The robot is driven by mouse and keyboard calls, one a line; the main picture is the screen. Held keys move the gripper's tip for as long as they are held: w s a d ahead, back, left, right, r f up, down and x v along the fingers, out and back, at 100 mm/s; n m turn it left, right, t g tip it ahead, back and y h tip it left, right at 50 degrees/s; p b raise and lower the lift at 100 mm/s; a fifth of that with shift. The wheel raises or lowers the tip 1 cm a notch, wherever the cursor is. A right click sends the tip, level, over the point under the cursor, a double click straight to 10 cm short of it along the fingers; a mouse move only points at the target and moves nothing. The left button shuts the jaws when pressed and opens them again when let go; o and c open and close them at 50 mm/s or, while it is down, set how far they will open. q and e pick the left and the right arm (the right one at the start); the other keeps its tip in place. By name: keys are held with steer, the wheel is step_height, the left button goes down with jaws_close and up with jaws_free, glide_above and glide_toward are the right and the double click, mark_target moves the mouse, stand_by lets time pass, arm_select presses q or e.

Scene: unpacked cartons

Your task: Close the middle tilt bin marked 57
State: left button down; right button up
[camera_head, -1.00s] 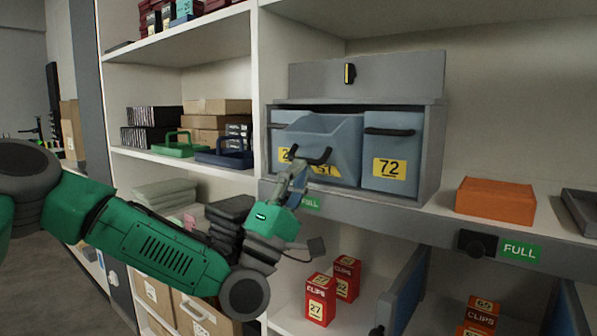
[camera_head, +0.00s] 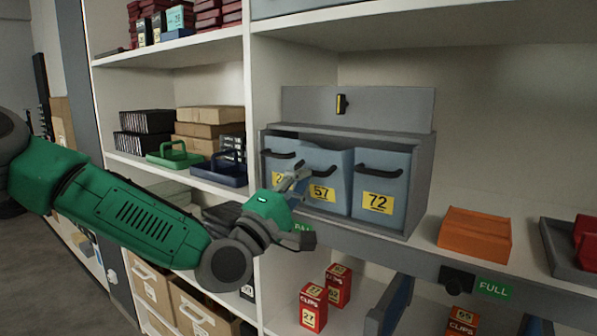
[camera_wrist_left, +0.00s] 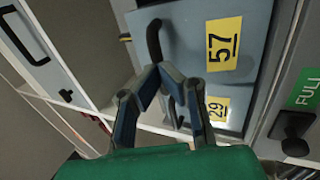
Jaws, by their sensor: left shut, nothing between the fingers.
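The middle tilt bin marked 57 (camera_head: 335,172) is grey-blue with a dark handle and a yellow label. It sits almost upright between its neighbours; a slight outward tilt at its top cannot be ruled out. It also shows in the wrist view (camera_wrist_left: 190,22), its handle just beyond the fingertips. My left gripper (camera_head: 303,176) is shut and empty, in front of the bins near the left side of bin 57. In the wrist view its fingertips (camera_wrist_left: 159,73) meet close to the bin's front; whether they touch it is unclear. My right gripper is out of view.
Bin 72 (camera_head: 367,190) stands to the right and another bin (camera_head: 274,169) to the left, in a grey housing (camera_head: 424,185). An orange box (camera_head: 475,235) lies on the shelf to the right. Red clip boxes (camera_head: 313,308) stand below, and green and blue trays (camera_head: 222,176) at left.

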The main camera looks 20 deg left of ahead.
mark_target(317, 163)
arm_select(q)
steer(key=shift+w+d+r+g+p, duration=0.3)
steer(key=shift+w+r+g+p, duration=0.45)
steer(key=shift+p, duration=0.85)
steer(key=shift+w+d+r+g+y+p, duration=0.15)
steer(key=shift+w+g+y+p, duration=0.4)
steer(key=shift+p, duration=0.5)
